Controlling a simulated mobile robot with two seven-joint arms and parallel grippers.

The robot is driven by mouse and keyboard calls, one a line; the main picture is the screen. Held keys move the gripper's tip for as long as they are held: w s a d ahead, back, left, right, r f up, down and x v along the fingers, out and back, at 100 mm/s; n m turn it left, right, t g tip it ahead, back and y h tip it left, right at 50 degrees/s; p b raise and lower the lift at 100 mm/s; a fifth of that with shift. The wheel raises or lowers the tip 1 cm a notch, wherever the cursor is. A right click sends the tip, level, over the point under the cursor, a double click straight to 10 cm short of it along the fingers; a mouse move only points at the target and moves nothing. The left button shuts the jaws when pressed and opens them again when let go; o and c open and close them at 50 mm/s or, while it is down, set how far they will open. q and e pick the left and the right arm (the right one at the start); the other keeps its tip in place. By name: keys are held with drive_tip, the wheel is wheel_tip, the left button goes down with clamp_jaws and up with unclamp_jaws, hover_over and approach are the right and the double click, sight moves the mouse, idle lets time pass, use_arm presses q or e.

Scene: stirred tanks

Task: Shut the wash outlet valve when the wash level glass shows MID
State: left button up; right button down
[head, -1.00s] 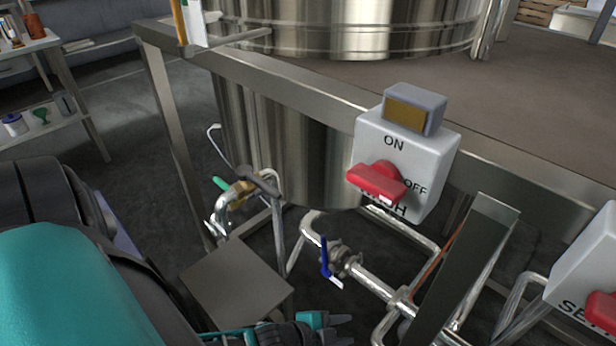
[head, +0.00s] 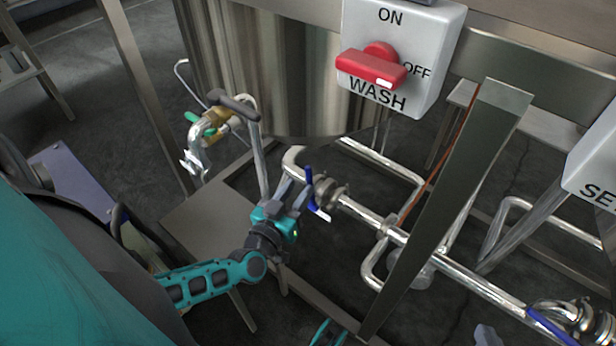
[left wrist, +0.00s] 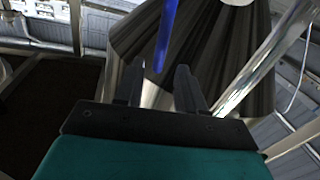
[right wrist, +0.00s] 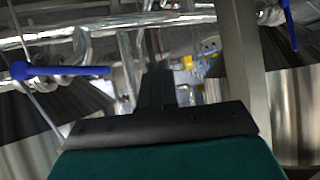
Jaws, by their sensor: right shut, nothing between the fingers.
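The wash outlet valve (head: 330,192) sits on the steel pipe below the wash tank, its blue lever (head: 310,188) pointing steeply across the pipe line, with a white tag at its lower end. My left gripper (head: 294,188) is open and empty just left of the lever. In the left wrist view, the blue lever (left wrist: 167,32) shows beyond the gap between the open fingers (left wrist: 158,84). Contact cannot be told. My right gripper (right wrist: 155,82) is shut and empty in the right wrist view. The wash level glass is not in view now, so its reading cannot be seen.
The WASH switch box (head: 402,55) with a red knob hangs above the pipes. A slanted steel post (head: 447,205) stands right of the valve. Another blue-levered valve (head: 575,318) is at lower right. A gold-and-steel tap (head: 205,130) stands left, above a steel step (head: 205,215).

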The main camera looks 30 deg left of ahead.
sight(307, 177)
use_arm(q)
drive_tip(key=w, duration=0.2)
drive_tip(key=w+b, duration=0.1)
drive_tip(key=w, duration=0.3)
drive_tip(key=shift+a, duration=0.35)
drive_tip(key=shift+c, duration=0.2)
clamp_jaws()
